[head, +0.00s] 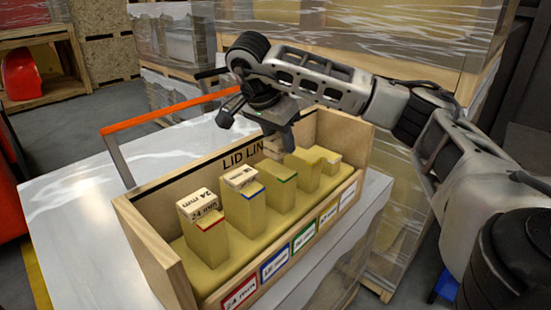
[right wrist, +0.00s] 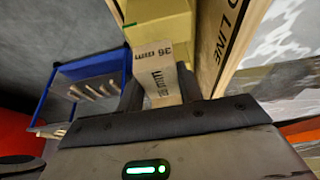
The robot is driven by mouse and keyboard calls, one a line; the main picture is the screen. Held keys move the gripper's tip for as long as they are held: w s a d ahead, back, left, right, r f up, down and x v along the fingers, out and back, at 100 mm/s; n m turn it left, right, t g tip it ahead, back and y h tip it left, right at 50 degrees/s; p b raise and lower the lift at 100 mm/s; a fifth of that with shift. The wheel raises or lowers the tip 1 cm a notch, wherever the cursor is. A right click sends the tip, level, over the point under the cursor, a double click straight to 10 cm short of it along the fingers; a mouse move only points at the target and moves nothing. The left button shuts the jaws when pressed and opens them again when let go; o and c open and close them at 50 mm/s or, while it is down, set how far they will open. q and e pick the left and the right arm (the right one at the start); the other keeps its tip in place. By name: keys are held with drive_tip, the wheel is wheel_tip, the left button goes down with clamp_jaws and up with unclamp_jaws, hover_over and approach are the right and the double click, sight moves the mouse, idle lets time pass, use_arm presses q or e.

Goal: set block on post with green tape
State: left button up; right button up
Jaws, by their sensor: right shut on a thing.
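My right gripper (head: 280,147) is shut on a pale wooden block (head: 271,149), just above and behind the post with green tape (head: 281,190). In the right wrist view, the block (right wrist: 160,72) reads "36 mm" and sits between the dark fingers (right wrist: 158,95). The post's green edge (right wrist: 129,25) shows just beyond it. I cannot tell whether block and post touch. The green-taped post's top looks bare in the head view. My left gripper is not in view.
An open wooden box (head: 150,240) marked "LID LINE" holds the row of posts. The red-taped post (head: 208,243) and blue-taped post (head: 243,212) carry labelled blocks. Another post (head: 308,178) stands close right of the green one. The box's back wall rises behind the posts.

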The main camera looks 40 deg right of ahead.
sight(276, 154)
drive_tip(key=shift+w+a+f, duration=0.15)
drive_tip(key=shift+w+f, duration=0.05)
drive_tip(key=shift+f, duration=0.1)
wheel_tip(276, 154, down, 3)
drive_tip(key=shift+w+f, duration=0.15)
drive_tip(key=shift+f, duration=0.05)
drive_tip(key=shift+f, duration=0.1)
drive_tip(key=o, duration=1)
